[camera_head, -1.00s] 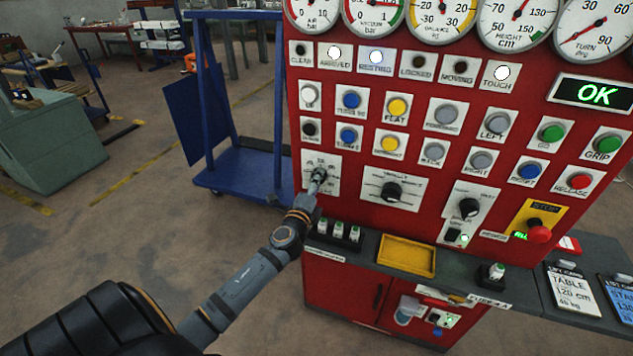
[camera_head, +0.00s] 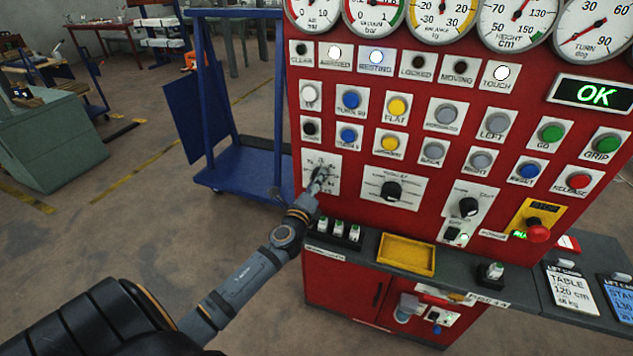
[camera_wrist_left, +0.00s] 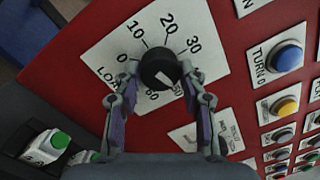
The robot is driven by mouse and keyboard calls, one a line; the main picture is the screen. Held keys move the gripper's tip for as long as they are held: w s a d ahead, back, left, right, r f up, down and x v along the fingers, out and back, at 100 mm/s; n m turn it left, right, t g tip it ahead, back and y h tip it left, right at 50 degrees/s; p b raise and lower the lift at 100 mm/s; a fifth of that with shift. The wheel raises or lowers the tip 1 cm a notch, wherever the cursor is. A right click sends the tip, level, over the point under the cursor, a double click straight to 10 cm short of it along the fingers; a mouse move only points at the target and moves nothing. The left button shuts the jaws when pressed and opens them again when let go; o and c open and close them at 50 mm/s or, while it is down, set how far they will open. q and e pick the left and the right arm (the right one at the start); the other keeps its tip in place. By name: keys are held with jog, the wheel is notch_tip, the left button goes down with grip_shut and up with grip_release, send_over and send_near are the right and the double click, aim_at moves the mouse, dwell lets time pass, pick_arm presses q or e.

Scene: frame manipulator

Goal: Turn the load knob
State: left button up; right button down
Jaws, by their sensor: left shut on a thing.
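The load knob (camera_wrist_left: 160,70) is a black round knob on a white dial plate (camera_wrist_left: 112,48) with marks such as 0, 10, 20 and 30. In the left wrist view both fingers of my left gripper (camera_wrist_left: 158,82) close on it from either side. In the head view the dial plate (camera_head: 329,162) is at the left edge of the red panel, and my left gripper (camera_head: 319,181) covers the knob there. A pale pointer mark shows on the knob's face. My right gripper is not in view.
The red panel (camera_head: 430,85) carries gauges, lamps and buttons. Another black knob (camera_head: 391,191) sits right of the load dial. Below is a grey ledge with a yellow tray (camera_head: 406,254) and small green-topped pieces (camera_head: 338,229). A blue cart (camera_head: 245,170) stands left of the panel.

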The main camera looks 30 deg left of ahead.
pick_arm(q)
jog(key=o, duration=1.1)
jog(key=shift+o, duration=0.2)
jog(key=v, duration=1.2)
jog(key=shift+d+f, duration=0.1)
